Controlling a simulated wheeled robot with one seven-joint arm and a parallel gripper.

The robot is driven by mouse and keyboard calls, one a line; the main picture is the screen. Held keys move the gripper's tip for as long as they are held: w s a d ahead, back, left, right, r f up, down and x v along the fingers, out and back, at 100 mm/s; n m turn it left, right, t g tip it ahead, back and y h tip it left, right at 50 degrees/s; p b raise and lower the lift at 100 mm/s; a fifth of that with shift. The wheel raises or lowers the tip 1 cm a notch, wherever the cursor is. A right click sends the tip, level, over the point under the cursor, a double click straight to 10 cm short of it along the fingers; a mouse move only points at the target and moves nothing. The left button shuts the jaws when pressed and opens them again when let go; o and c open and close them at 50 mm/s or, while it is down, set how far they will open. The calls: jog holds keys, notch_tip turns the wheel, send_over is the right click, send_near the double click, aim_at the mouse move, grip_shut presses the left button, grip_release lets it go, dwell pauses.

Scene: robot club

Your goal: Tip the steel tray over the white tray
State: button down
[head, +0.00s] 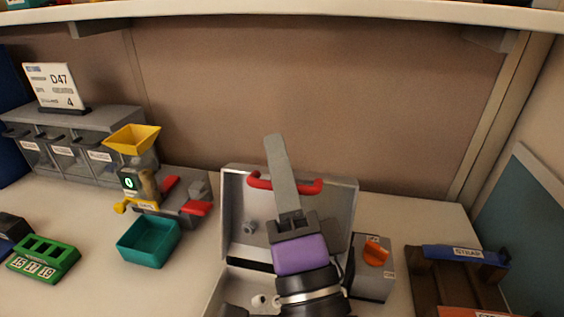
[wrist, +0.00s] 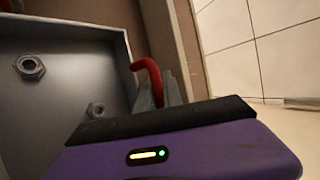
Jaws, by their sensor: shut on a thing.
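The steel tray (head: 235,190) is a grey open box with a red handle (head: 312,187) along its upper edge. It appears steeply tilted, its inside facing the head camera. A nut (head: 250,227) shows inside it. In the wrist view, the tray (wrist: 60,75) holds two hex nuts (wrist: 30,67), and the red handle (wrist: 150,75) shows by my fingers. My gripper (head: 277,150), with its purple body, is shut on the handle; the grip itself is partly hidden. A pale tray (head: 215,296), likely the white tray, lies below, mostly covered, with small pieces in it.
A grey box with an orange knob (head: 374,284) stands close to the right. A brown tray with a blue strap (head: 425,275) is further right. A teal bin (head: 135,250), yellow funnel device (head: 132,140) and green block (head: 45,260) are left. A shelf edge (head: 300,12) runs overhead.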

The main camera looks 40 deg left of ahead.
aim_at(268, 183)
jog(key=shift+s+d+r+n+y+b, duration=0.25)
jog(key=shift+s+d+n+y+b, duration=0.15)
jog(key=shift+s+y, duration=0.15)
jog(key=shift+s+d+r+n+y+b, duration=0.3)
jog(key=shift+s+y+b, duration=0.15)
jog(key=shift+s, duration=0.2)
jog(key=shift+s+d+f+b, duration=0.1)
jog(key=shift+s+d+b, duration=0.2)
jog(key=shift+s+b, duration=0.25)
jog(key=shift+s+f, duration=0.1)
jog(key=shift+s, duration=0.1)
jog(key=shift+s+d, duration=0.1)
jog(key=shift+s, duration=0.1)
jog(key=c, duration=1.8)
grip_release()
jog(key=shift+s, duration=0.1)
jog(key=shift+o, duration=0.2)
jog(key=shift+d, duration=0.1)
jog(key=shift+f, duration=0.1)
